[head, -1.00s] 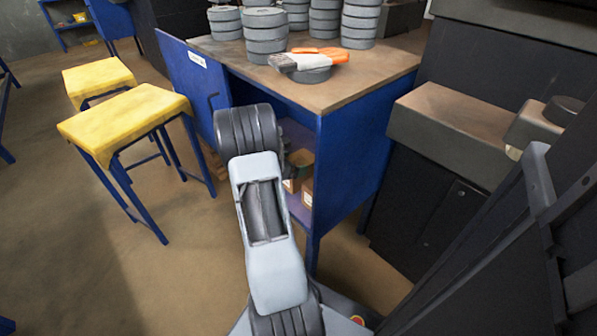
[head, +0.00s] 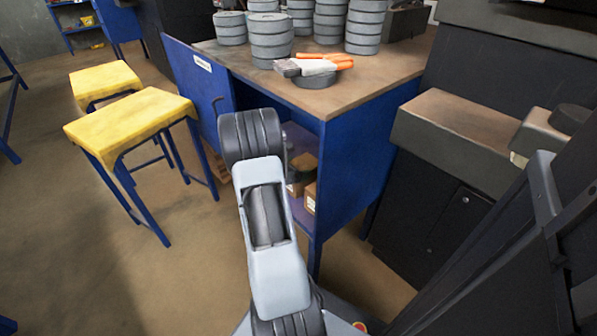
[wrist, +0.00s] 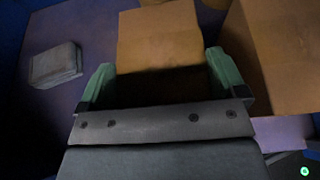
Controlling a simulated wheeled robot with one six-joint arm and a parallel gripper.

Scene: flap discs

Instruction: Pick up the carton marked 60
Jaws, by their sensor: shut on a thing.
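In the wrist view my gripper (wrist: 160,84) has its two green fingers on either side of a tan carton (wrist: 160,38) and is shut on it. The carton's near part is in dark shadow. No number is readable on it, so I cannot tell whether it is the one marked 60. A second, larger tan carton (wrist: 287,50) stands close on the right of the right finger. In the head view small cartons (head: 311,197) show inside the blue cabinet, partly behind my arm, with labels too small to read. My gripper is not clearly visible there.
A grey block (wrist: 55,64) lies on the shelf at left in the wrist view. Yellow-topped stools (head: 130,125) stand left; a dark machine stands right.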

